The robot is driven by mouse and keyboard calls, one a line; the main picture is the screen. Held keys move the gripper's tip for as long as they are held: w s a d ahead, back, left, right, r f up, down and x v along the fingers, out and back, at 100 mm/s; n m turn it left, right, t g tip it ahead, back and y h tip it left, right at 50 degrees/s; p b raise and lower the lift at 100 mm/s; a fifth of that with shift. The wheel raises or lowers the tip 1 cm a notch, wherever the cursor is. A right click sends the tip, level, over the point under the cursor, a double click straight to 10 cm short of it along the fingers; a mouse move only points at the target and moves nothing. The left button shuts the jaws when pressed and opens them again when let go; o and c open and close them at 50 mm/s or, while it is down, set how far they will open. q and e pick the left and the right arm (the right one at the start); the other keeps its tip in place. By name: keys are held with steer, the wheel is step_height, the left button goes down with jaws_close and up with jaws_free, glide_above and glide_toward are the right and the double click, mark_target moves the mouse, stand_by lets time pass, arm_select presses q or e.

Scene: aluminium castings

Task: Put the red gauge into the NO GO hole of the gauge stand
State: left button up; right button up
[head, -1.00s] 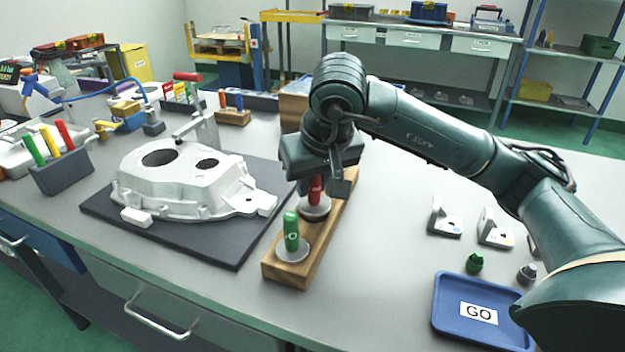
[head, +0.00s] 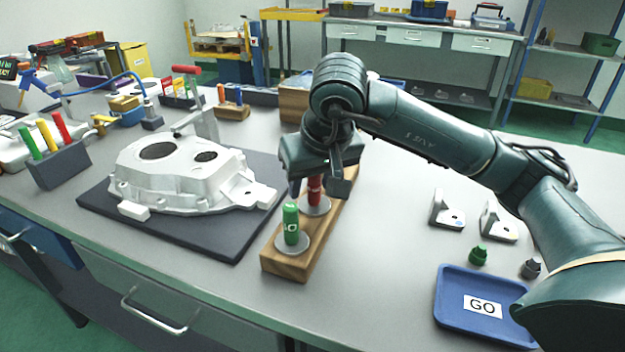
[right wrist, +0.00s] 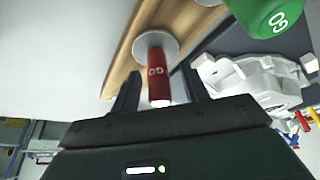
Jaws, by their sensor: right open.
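The red gauge (head: 314,192) stands upright at the grey disc on the far part of the wooden gauge stand (head: 285,263). It also shows in the right wrist view (right wrist: 158,82), with white lettering partly readable as GO. The green gauge (head: 291,224) stands upright on the near disc of the stand. My right gripper (head: 317,188) is over the red gauge from above. In the right wrist view its open fingers (right wrist: 160,90) are on both sides of the red gauge, with gaps visible. The hole under the red gauge is hidden. My left gripper is not in view.
A white casting (head: 180,180) lies on a dark mat (head: 215,245) left of the stand. A blue GO tray (head: 450,325), a green knob (head: 478,255) and white brackets (head: 447,212) are at the right. Table space right of the stand is clear.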

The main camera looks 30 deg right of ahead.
arm_select(q)
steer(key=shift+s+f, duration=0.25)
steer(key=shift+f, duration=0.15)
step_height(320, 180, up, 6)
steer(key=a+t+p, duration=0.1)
steer(key=p, duration=0.1)
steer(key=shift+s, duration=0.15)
arm_select(e)
steer(key=v, duration=1.3)
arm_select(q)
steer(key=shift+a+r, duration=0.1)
